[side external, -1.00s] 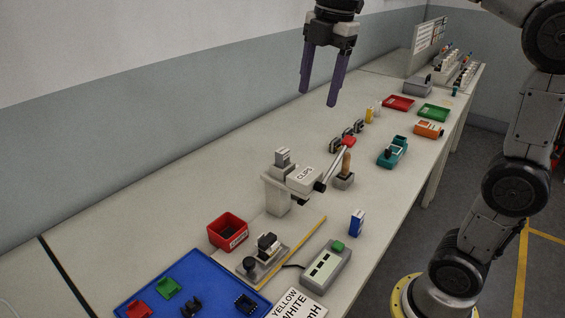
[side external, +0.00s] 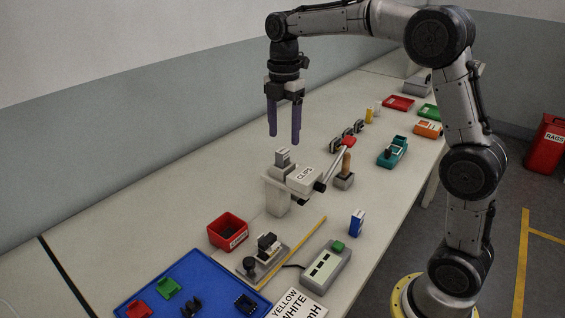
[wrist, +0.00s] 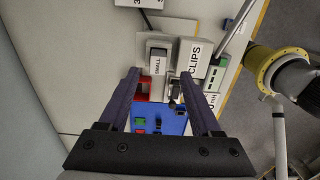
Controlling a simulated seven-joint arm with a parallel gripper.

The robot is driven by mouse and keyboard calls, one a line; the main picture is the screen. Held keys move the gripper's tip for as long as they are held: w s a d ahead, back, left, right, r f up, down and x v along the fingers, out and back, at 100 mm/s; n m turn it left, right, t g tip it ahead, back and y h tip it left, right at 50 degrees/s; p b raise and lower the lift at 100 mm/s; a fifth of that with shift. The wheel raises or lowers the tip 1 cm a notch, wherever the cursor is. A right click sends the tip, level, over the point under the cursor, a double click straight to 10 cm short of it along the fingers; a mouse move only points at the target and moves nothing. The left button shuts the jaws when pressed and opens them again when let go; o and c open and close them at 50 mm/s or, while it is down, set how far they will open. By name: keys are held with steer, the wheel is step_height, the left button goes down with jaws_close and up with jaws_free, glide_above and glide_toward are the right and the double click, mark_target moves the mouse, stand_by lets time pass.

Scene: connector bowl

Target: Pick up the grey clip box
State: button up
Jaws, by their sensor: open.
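A small grey box (side external: 283,157) with a pale label stands upright on top of the light grey press (side external: 277,194). It looks like the grey clip box. The wrist view shows a grey box (wrist: 158,53) marked SMALL, ahead between the finger lines. My gripper (side external: 283,138) is open and empty, fingers pointing down. In the side view its fingertips appear just above the box, with a gap. In the wrist view my fingers (wrist: 161,74) frame the space below the box in the picture.
A red bin (side external: 228,232), a blue tray (side external: 215,283) and a grey control box (side external: 325,268) lie nearer the camera. The bench left of the press is clear.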

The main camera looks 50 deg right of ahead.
mark_target(283, 150)
steer(key=shift+w+f, duration=0.15)
steer(key=shift+f, duration=2.8)
steer(key=shift+c, duration=0.3)
jaws_close()
